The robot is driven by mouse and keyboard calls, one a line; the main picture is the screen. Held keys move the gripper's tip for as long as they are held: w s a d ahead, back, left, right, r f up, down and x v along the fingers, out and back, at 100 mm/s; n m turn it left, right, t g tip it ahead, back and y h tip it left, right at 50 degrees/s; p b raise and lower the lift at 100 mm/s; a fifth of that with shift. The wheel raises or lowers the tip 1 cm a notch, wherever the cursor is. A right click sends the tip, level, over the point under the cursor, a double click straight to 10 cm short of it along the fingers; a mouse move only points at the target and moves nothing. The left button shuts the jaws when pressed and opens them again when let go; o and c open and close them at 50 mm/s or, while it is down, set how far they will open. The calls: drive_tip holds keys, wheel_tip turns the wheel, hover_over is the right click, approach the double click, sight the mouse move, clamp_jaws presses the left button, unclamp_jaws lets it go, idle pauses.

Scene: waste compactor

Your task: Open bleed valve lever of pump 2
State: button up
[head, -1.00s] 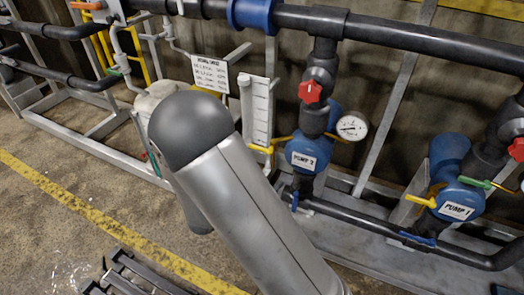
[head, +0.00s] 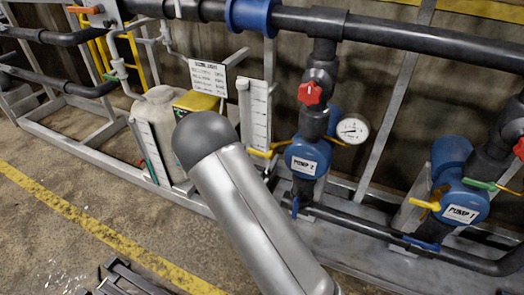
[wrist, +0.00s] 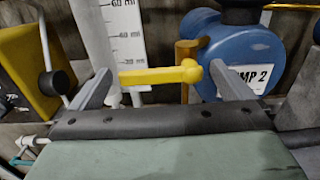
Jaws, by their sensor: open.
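Pump 2 (head: 308,157) is a blue round body with a white label, below a red-handled valve on a vertical black pipe. Its yellow bleed valve lever (head: 262,153) sticks out to the left of the pump. In the wrist view the lever (wrist: 150,76) lies roughly level across the picture, with its rounded end near the blue pump body (wrist: 238,55). My gripper (wrist: 162,68) is open, one finger to each side of the lever. Whether a finger touches it I cannot tell. In the head view my arm hides the gripper.
A white scale gauge (head: 257,115) stands behind the lever. A yellow box (head: 197,101) and a pale tank (head: 160,120) are to the left. A pressure dial (head: 352,129) and pump 1 (head: 460,203) are to the right. A black pipe (head: 370,228) runs low in front.

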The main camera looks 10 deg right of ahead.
sight(259, 154)
drive_tip(key=shift+x, duration=1.85)
drive_tip(key=c, duration=1.3)
